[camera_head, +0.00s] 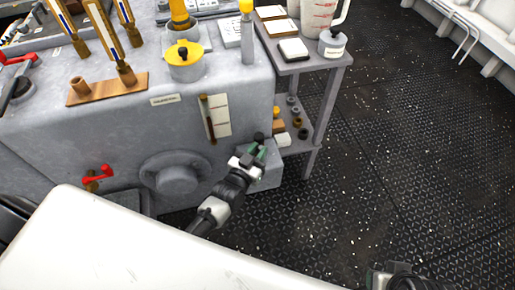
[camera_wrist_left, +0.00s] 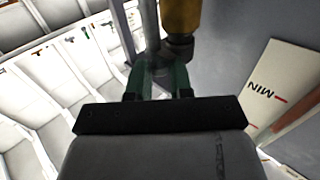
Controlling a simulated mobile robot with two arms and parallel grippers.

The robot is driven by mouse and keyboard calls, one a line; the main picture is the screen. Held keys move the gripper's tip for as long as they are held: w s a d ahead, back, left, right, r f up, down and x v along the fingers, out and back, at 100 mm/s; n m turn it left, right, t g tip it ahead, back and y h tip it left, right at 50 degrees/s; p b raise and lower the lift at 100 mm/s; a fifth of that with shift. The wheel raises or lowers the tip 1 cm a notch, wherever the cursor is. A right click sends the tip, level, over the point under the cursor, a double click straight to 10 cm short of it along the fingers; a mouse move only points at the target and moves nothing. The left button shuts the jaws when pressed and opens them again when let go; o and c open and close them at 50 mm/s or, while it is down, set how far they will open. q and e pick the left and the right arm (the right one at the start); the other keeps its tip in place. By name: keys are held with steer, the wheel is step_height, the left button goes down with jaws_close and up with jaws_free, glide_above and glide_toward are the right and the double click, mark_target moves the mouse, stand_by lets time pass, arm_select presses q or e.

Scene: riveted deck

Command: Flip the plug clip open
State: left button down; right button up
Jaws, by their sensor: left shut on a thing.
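My left gripper (camera_head: 257,151) is at the right end of the grey machine, low on its side, by a dark round knob (camera_head: 259,137). In the left wrist view its two green fingers (camera_wrist_left: 159,80) are close together on a thin grey piece, which I take for the plug clip (camera_wrist_left: 158,62). The fingers hide most of it. Just beyond the fingertips is a brass-yellow cylinder with a dark end (camera_wrist_left: 180,22). How far the clip is turned cannot be told. My right gripper (camera_head: 383,279) is partly in view at the bottom edge; its fingers are not clear.
The grey machine (camera_head: 110,120) carries a gauge plate (camera_head: 215,116), a red-handled valve (camera_head: 98,172) and a round flange (camera_head: 176,180). A grey shelf table (camera_head: 311,66) with jars and small parts stands close right of my left gripper. The dark deck (camera_head: 400,140) further right is clear.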

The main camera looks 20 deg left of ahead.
steer(key=shift+s, duration=0.1)
arm_select(q)
steer(key=c, duration=1)
jaws_free()
steer(key=shift+c, duration=0.2)
steer(key=s+a+p, duration=0.2)
steer(key=s, duration=0.8)
steer(key=shift+s, duration=0.3)
arm_select(e)
steer(key=shift+w+r, duration=0.2)
steer(key=shift+w+r, duration=0.15)
steer(key=shift+r, duration=0.1)
arm_select(q)
steer(key=shift+d, duration=0.1)
